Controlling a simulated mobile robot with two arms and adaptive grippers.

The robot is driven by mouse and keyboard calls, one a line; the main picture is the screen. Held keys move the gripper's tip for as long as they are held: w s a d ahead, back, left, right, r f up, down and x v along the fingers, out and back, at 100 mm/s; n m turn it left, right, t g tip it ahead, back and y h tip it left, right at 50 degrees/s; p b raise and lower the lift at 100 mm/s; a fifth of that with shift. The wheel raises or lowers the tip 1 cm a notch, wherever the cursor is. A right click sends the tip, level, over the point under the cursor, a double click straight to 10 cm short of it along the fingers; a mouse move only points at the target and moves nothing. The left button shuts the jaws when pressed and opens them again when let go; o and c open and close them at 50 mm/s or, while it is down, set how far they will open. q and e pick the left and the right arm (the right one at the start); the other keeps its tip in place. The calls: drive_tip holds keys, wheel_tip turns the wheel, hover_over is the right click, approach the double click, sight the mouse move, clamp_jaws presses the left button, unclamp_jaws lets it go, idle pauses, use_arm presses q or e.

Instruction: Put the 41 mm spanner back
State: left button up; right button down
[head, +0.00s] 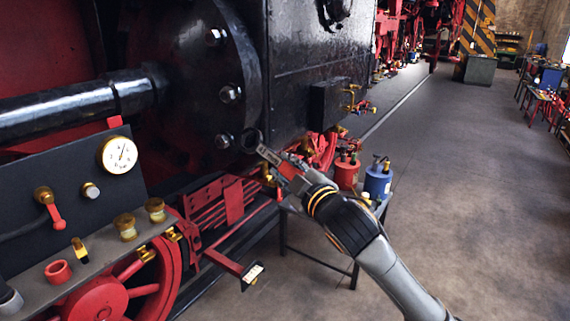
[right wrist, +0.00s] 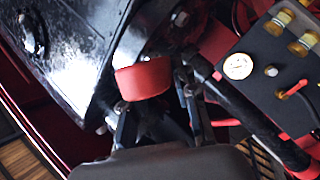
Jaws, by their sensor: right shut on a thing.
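My right gripper (head: 283,166) is shut on the spanner (head: 267,154), in front of the black cylinder. The spanner's dark ring end (head: 250,140) points up and left, close to the right of the lowest nut (head: 223,140) on the round cover. I cannot tell whether the ring touches anything. In the right wrist view the fingers of the right gripper (right wrist: 158,112) show with a red block-like piece (right wrist: 143,83) between them; I cannot tell whether it is part of the spanner. The spanner's size marking is not readable. My left gripper is out of view.
A trolley beneath my right arm carries a red can (head: 347,172) and a blue can (head: 378,182). A dark panel with a gauge (head: 119,154) stands at left, with brass caps (head: 126,227) on the ledge below.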

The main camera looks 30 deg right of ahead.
wheel_tip(320, 180, down, 9)
drive_tip(key=m+g+y, duration=0.2)
drive_tip(key=m+g, duration=0.2)
drive_tip(key=m, duration=0.3)
drive_tip(key=shift+m+y, duration=0.4)
idle(0.7)
drive_tip(key=shift+r, duration=0.1)
